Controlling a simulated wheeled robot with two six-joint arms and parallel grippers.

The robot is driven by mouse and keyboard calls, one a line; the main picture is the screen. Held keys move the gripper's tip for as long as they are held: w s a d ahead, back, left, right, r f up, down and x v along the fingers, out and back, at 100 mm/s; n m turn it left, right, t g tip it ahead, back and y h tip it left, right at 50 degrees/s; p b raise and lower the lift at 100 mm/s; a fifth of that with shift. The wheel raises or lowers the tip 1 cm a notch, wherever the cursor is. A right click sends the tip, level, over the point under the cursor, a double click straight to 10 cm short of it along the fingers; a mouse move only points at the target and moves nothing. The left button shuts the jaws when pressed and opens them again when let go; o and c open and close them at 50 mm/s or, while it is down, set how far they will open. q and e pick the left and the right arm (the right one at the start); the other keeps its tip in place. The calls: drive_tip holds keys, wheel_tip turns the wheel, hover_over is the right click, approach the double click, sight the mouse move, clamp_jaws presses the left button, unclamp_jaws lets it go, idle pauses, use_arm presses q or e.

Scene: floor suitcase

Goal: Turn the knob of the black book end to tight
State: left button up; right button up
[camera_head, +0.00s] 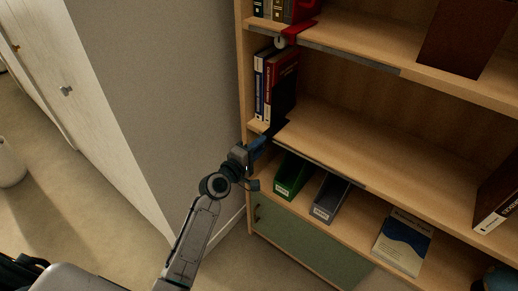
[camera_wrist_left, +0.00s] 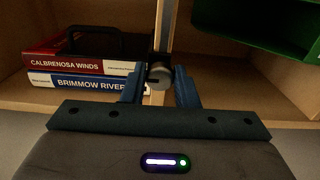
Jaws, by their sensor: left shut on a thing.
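The black book end (camera_head: 284,100) stands against a few upright books at the left end of the middle shelf. It also shows in the left wrist view (camera_wrist_left: 104,42), beside the books. Its round grey knob (camera_wrist_left: 159,74) sits at the shelf's front edge, with a dark slot or mark on its face. In the head view the knob is hidden behind my gripper. My left gripper (camera_head: 262,142) reaches this edge from the front. Its two blue fingers are on either side of the knob, shut on it. My right gripper is in neither view.
A red book end (camera_head: 297,30) with a pale knob is on the shelf above. Below are a green file box (camera_head: 292,176), a grey file box (camera_head: 330,198) and a blue-and-white book (camera_head: 403,242). A grey wall (camera_head: 165,90) stands close on the left. The middle shelf's centre is clear.

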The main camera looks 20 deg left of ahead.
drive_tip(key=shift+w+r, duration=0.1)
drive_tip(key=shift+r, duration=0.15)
use_arm(q)
drive_tip(key=o, duration=1)
drive_tip(key=shift+c, duration=0.2)
drive_tip(key=v, duration=1)
drive_tip(key=shift+s+b, duration=0.3)
drive_tip(key=shift+s, duration=0.1)
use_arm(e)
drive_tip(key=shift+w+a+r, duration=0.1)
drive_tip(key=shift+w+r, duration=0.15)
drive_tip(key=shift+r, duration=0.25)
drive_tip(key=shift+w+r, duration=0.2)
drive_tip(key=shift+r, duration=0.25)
use_arm(q)
drive_tip(key=shift+a, duration=0.15)
